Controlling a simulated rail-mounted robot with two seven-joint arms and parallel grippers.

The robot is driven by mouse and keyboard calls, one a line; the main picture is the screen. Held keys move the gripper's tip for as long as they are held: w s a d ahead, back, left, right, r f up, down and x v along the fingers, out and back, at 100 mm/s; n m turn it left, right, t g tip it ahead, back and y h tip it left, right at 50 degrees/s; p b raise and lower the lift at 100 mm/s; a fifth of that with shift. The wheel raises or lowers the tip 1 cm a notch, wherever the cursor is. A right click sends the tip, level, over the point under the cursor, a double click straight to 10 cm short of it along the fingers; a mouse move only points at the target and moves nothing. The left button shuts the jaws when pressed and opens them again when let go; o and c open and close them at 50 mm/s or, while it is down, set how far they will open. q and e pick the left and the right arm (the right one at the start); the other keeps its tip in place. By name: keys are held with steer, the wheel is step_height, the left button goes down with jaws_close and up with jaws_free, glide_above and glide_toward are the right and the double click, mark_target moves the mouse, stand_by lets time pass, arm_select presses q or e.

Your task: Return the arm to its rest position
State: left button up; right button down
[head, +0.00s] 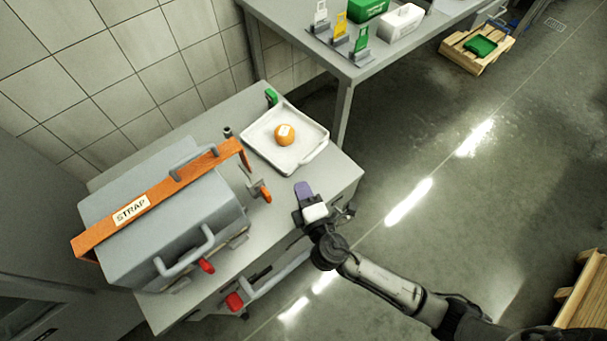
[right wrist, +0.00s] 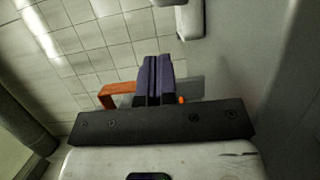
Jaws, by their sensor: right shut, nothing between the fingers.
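My right gripper (head: 303,190) is over the front right edge of the grey cart top, just below the white tray. Its purple fingers are shut together with nothing between them, and they also show in the right wrist view (right wrist: 155,78). The right arm comes in from the lower right of the head view. An orange cheese wheel (head: 284,135) with a pale label lies in the white tray (head: 262,155), apart from the gripper. My left gripper is not in view.
A grey case (head: 185,235) with an orange strap (head: 160,196) stands on the cart (head: 341,178), left of the gripper. A grey table (head: 362,72) with colored tags and boxes stands behind. Wooden pallets (head: 455,55) are on the floor. The floor at right is mostly clear.

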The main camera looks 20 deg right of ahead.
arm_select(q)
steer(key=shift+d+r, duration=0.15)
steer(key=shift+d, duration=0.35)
arm_select(e)
steer(key=s, duration=0.8)
steer(key=shift+d, duration=0.3)
